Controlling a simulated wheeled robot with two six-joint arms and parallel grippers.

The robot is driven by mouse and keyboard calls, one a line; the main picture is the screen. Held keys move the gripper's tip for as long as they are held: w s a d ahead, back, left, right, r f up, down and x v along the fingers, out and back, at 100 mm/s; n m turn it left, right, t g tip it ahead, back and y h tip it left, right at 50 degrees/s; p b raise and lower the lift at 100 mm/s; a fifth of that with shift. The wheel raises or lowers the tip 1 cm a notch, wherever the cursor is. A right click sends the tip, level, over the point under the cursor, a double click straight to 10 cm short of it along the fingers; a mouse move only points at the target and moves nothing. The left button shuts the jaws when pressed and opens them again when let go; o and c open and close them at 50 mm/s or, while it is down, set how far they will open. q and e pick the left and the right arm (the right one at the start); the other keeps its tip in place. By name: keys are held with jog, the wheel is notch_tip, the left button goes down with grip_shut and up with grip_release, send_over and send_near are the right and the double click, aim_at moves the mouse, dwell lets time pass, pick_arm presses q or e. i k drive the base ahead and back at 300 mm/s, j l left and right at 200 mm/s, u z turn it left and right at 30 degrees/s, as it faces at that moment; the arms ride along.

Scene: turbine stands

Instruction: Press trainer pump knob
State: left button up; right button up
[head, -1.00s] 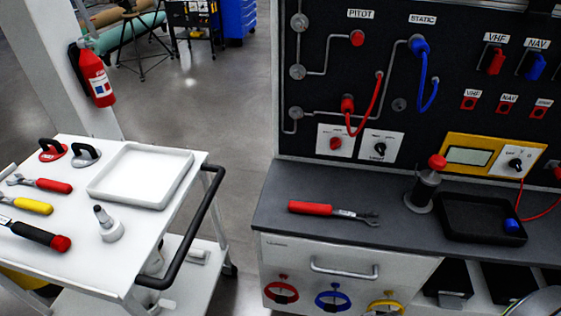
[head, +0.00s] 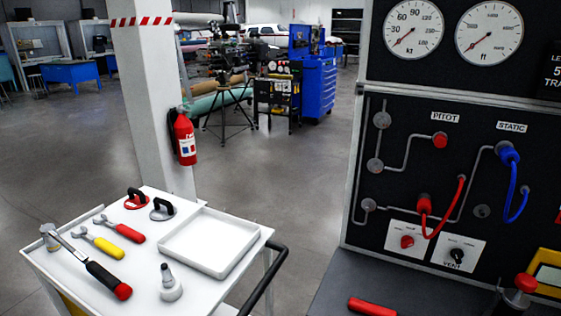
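A pump with a round red knob (head: 525,283) stands at the bottom right of the head view, on the grey bench (head: 385,290). Only its upper part shows, and the frame edge cuts off its body. The trainer panel (head: 395,140) rises behind the bench, with PITOT and STATIC labels, a red hose (head: 447,215) and a blue hose (head: 519,200). A small red panel knob (head: 407,242) and a dark VENT knob (head: 457,256) sit low on the panel. Neither of my grippers is in view.
A white cart (head: 215,292) at the lower left carries a white tray (head: 211,242), a torque wrench (head: 105,277), other hand tools and two suction-cup-like handles. A fire extinguisher (head: 185,138) hangs on a pillar (head: 150,90). Open floor lies behind the cart.

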aim_at(526, 282)
jog(key=z, duration=1.75)
